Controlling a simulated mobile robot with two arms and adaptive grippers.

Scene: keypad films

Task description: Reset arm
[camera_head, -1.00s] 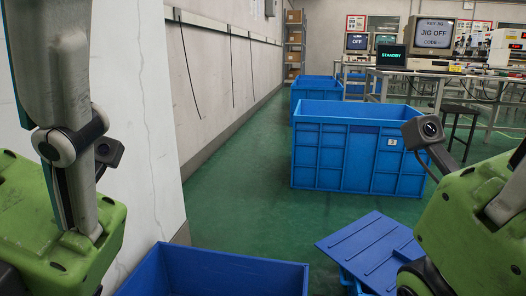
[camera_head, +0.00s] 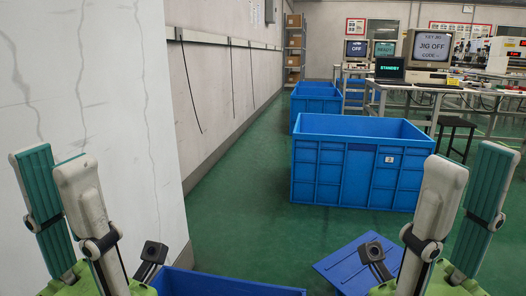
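My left gripper (camera_head: 62,185) stands at the lower left with its fingers pointing up. Its teal-padded fingers are apart and nothing is between them. My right gripper (camera_head: 465,190) stands at the lower right, also pointing up. Its fingers are apart with nothing between them. Both grippers are raised in front of the camera and touch nothing that I can see.
A blue crate (camera_head: 340,175) numbered on its front stands on the green floor ahead. Another blue crate (camera_head: 225,285) is at the bottom edge, with a blue lid (camera_head: 345,265) right of it. A white wall (camera_head: 110,110) is close on the left. Benches with monitors (camera_head: 430,47) stand at the back right.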

